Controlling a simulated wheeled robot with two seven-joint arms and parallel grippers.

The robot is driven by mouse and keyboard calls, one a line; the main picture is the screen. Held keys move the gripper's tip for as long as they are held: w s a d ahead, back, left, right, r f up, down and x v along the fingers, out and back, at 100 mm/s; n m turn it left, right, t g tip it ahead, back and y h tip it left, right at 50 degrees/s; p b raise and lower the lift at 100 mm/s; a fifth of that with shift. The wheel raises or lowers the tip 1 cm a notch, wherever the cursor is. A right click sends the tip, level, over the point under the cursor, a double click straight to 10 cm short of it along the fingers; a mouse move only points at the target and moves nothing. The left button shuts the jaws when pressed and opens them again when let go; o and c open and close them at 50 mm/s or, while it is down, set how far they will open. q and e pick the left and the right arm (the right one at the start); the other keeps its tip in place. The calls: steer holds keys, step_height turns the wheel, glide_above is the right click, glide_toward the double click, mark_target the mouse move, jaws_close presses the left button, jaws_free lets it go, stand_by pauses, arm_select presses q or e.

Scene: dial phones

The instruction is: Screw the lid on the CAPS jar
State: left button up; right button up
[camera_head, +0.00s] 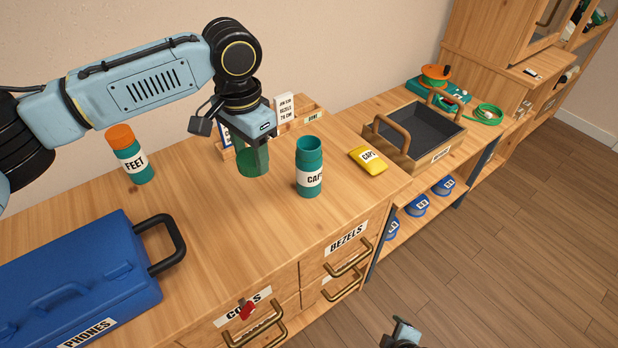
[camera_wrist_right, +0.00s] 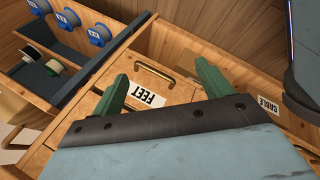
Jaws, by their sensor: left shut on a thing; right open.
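The CAPS jar (camera_head: 309,168) stands upright on the cabinet top, teal with a white label, its mouth open and bare. My left gripper (camera_head: 254,168) is just left of the jar and apart from it, pointing down. It is shut on a round green lid (camera_head: 247,164), tilted so that a flat face shows; the green fingers partly hide it. My right gripper (camera_head: 402,336) shows only in part at the bottom edge of the head view. In the right wrist view its green fingers (camera_wrist_right: 161,74) are apart and empty, in front of drawer fronts.
A FEET jar (camera_head: 133,160) with an orange lid stands at left, behind a blue PHONES case (camera_head: 75,280). A small wooden rack (camera_head: 296,123) is behind the CAPS jar. A yellow CAPS packet (camera_head: 368,159) and handled tray (camera_head: 442,155) lie right. Cabinet top before the jar is clear.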

steer(key=w+a+r+n+t+b, duration=0.1)
steer(key=w+a+r+n+t, duration=0.15)
steer(key=w+r, duration=0.35)
steer(key=w+a+r+n+t, duration=0.1)
steer(key=w+r+n+t, duration=0.2)
steer(key=r, duration=0.6)
steer(key=w+a+r+n+t+b, duration=0.1)
steer(key=w+a+r+n, duration=0.1)
steer(key=w+r+n, duration=0.4)
steer(key=n+t+y, duration=0.4)
steer(key=n+y, duration=0.3)
steer(key=n, duration=0.9)
glide_toward(314, 179)
steer(key=shift+w+a+b, duration=0.2)
steer(key=shift+w+b, duration=0.05)
steer(key=shift+b, duration=0.05)
arm_select(q)
steer(key=w+d+r+m, duration=0.5)
steer(key=w+d+m, duration=0.2)
steer(key=d+m, duration=0.3)
steer(key=shift+w+d+r+m, duration=0.15)
steer(key=shift+d+r+m, duration=0.15)
steer(key=shift+m, duration=0.1)
arm_select(e)
steer(key=x, duration=1.2)
steer(key=shift+d, duration=0.1)
